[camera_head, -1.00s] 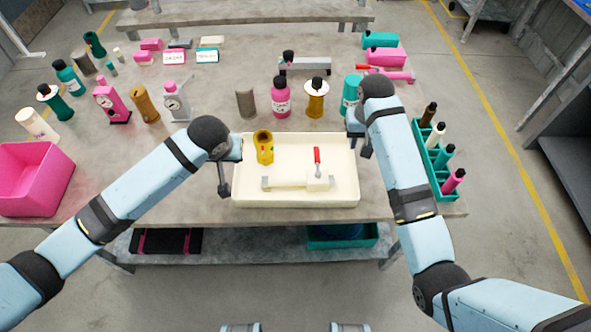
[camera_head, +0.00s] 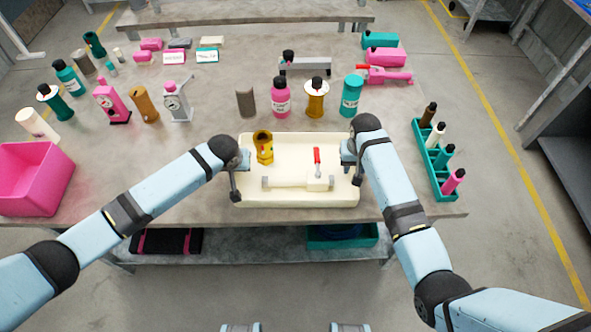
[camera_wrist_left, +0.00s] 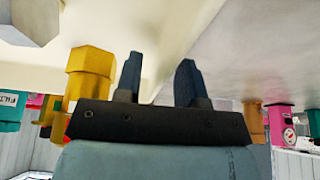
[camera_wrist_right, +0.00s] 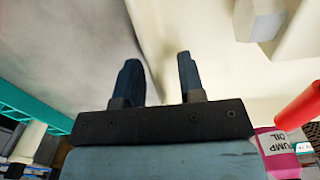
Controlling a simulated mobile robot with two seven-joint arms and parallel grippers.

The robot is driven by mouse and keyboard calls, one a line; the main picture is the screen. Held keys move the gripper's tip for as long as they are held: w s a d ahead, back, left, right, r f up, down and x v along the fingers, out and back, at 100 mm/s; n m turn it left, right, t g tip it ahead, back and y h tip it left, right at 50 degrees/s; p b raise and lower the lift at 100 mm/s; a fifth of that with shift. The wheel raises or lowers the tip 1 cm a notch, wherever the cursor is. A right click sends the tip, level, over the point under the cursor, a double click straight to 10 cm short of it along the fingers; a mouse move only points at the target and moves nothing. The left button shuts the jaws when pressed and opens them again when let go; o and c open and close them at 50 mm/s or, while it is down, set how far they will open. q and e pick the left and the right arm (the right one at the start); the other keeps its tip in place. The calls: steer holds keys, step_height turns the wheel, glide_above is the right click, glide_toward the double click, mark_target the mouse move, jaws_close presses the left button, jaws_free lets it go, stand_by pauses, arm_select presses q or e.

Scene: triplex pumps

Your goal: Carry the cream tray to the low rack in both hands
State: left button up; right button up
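The cream tray (camera_head: 300,200) lies flat near the front edge of the grey table. It holds a yellow hex-ended fitting (camera_head: 264,150) at its back left and a cream pump part with a red handle (camera_head: 300,182). My left gripper (camera_head: 238,178) is at the tray's left wall and my right gripper (camera_head: 352,170) is at its right wall. In the left wrist view the fingers (camera_wrist_left: 158,72) are apart, with the tray wall running between them. The right wrist view shows the same with the fingers (camera_wrist_right: 158,70). Contact is not clear.
A pink bin (camera_head: 35,180) stands at the left. A green holder with several bottles (camera_head: 440,165) is at the right. A lower shelf (camera_head: 270,243) under the table holds a teal bin (camera_head: 342,237).

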arm_select(q)
steer(key=shift+c, duration=0.4)
arm_select(e)
steer(key=shift+c, duration=0.4)
arm_select(q)
jaws_close()
arm_select(e)
jaws_close()
arm_select(q)
steer(key=shift+w+r, duration=0.1)
steer(key=shift+r, duration=0.05)
arm_select(e)
steer(key=shift+r, duration=0.15)
